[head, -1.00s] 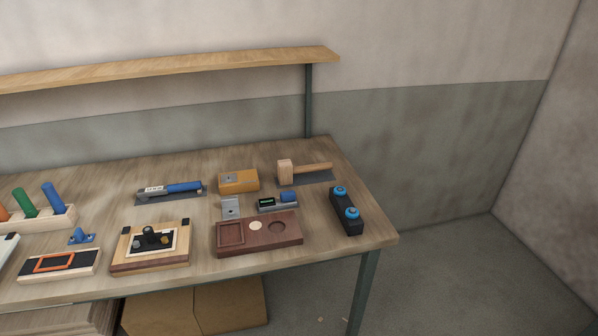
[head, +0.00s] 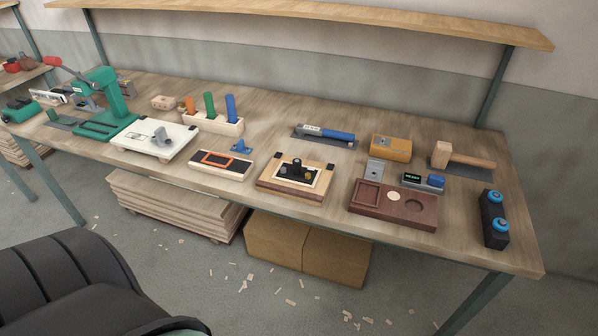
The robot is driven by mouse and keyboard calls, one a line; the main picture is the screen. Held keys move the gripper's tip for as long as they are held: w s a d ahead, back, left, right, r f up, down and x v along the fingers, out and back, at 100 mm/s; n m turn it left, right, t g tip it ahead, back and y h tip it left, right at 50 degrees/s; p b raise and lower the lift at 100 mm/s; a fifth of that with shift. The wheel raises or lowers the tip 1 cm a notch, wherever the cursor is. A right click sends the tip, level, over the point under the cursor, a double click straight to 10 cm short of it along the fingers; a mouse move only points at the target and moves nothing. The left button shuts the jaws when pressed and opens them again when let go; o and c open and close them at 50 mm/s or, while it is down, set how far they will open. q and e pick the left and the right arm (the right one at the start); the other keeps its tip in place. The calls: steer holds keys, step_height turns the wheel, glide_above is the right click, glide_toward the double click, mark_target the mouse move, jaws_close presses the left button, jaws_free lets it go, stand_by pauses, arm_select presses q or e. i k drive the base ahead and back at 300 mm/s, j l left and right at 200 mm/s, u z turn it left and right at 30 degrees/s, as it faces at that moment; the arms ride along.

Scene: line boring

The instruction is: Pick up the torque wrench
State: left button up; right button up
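The torque wrench looks to be the blue-handled tool (head: 325,134) with a pale marked section at its left end. It lies on a dark flat mat near the back of the wooden workbench, right of the block with coloured handles. Nothing covers it. Neither of my grippers shows in the head view.
The workbench (head: 270,146) also holds a green press (head: 112,100), a handle block (head: 213,122), a framed fixture (head: 295,180), an orange box (head: 390,148), a brown tray (head: 393,205), a mallet (head: 462,157) and a black block (head: 494,220). A black ribbed chair-like shape (head: 75,285) fills the lower left.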

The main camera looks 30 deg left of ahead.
mark_target(301, 130)
steer(key=j+u, duration=0.25)
steer(key=u, duration=0.25)
steer(key=j+u, duration=0.2)
steer(key=u, duration=0.25)
